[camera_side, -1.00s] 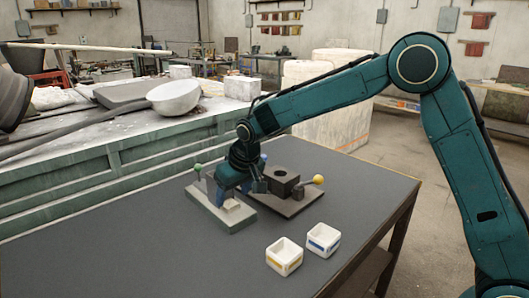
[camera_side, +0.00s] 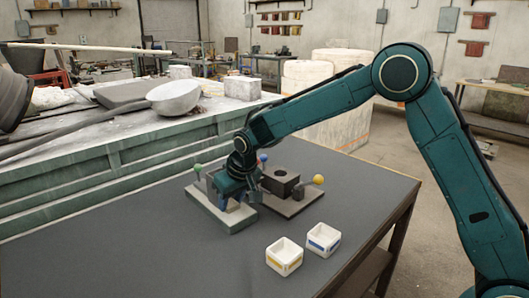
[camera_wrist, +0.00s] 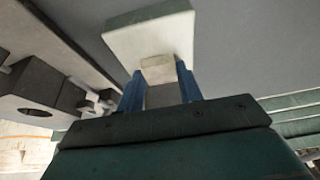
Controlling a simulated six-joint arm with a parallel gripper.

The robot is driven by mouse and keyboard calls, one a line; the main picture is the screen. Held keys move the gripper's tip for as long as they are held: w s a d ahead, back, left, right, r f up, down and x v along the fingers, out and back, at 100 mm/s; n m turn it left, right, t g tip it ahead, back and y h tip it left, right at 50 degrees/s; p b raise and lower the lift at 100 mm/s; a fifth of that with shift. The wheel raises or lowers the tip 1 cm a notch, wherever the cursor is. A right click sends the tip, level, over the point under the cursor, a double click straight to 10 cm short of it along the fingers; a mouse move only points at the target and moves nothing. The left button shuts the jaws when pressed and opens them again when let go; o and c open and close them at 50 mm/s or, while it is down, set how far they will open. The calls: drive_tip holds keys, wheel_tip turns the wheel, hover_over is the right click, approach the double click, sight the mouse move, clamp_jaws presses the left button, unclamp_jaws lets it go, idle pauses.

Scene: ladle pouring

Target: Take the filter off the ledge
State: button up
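The filter appears to be the small pale beige block (camera_wrist: 157,63) on the ledge of a light grey stand (camera_side: 228,224). In the side view my gripper (camera_side: 236,203) is down over this stand and largely hides the block. In the wrist view my gripper's two blue fingers (camera_wrist: 160,84) stand on either side of the block, very close to its sides. I cannot tell whether they touch it. The stand's pale base (camera_wrist: 150,35) shows beyond the fingertips.
A dark block with a round hole (camera_side: 281,180) stands on a dark plate right of my gripper, near a yellow knob (camera_side: 318,179). Green (camera_side: 198,167) and blue (camera_side: 264,158) knobs are close by. Two white boxes, yellow-marked (camera_side: 284,258) and blue-marked (camera_side: 322,240), stand in front.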

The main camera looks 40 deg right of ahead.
drive_tip(key=shift+c, duration=1.4)
drive_tip(key=shift+s+r, duration=0.1)
drive_tip(key=shift+r, duration=0.05)
drive_tip(key=shift+s+r, duration=0.35)
drive_tip(key=shift+r, duration=0.05)
drive_tip(key=s+r, duration=0.7)
drive_tip(key=s, duration=0.6)
drive_tip(key=shift+a, duration=0.25)
